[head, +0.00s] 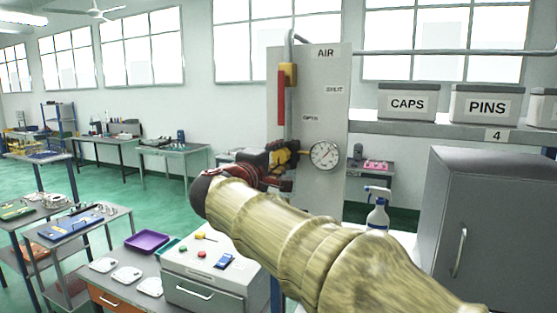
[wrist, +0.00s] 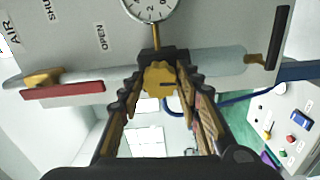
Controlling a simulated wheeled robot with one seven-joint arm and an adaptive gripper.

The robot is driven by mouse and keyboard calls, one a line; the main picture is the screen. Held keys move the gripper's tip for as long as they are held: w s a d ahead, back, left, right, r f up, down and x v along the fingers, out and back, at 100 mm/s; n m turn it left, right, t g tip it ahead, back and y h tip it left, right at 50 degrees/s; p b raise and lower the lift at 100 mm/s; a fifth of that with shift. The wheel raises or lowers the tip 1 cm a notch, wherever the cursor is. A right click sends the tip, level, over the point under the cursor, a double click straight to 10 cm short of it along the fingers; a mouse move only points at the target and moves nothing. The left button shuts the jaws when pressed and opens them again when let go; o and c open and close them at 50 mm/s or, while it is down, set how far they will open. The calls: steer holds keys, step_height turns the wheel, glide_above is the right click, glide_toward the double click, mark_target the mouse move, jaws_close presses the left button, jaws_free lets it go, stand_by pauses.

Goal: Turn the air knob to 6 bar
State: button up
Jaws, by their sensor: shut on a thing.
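The grey AIR panel (head: 335,80) stands ahead, its label at the top. A round white pressure gauge (head: 325,155) is on its front; its reading is too small to tell. In the wrist view the gauge (wrist: 152,5) is cut off by the top edge. The yellow air knob (wrist: 159,80) sits below the gauge on a dark fitting. My gripper (wrist: 158,82) is shut on the knob, one finger on each side. In the head view my gripper (head: 285,162) is at the panel left of the gauge, and it hides part of the knob.
A red lever (head: 281,97) runs along the pipe above my gripper, beside SHUT and OPEN labels. A spray bottle (head: 377,212) and a grey cabinet (head: 480,215) stand to the right. A drawer unit (head: 212,270) is below my arm at left.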

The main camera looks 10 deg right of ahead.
steer(key=shift+f+n, duration=0.1)
steer(key=shift+n, duration=0.3)
steer(key=o, duration=1)
steer(key=shift+o, duration=0.6)
steer(key=shift+a, duration=0.1)
steer(key=v, duration=1.1)
steer(key=shift+s+a, duration=0.2)
steer(key=shift+s, duration=0.15)
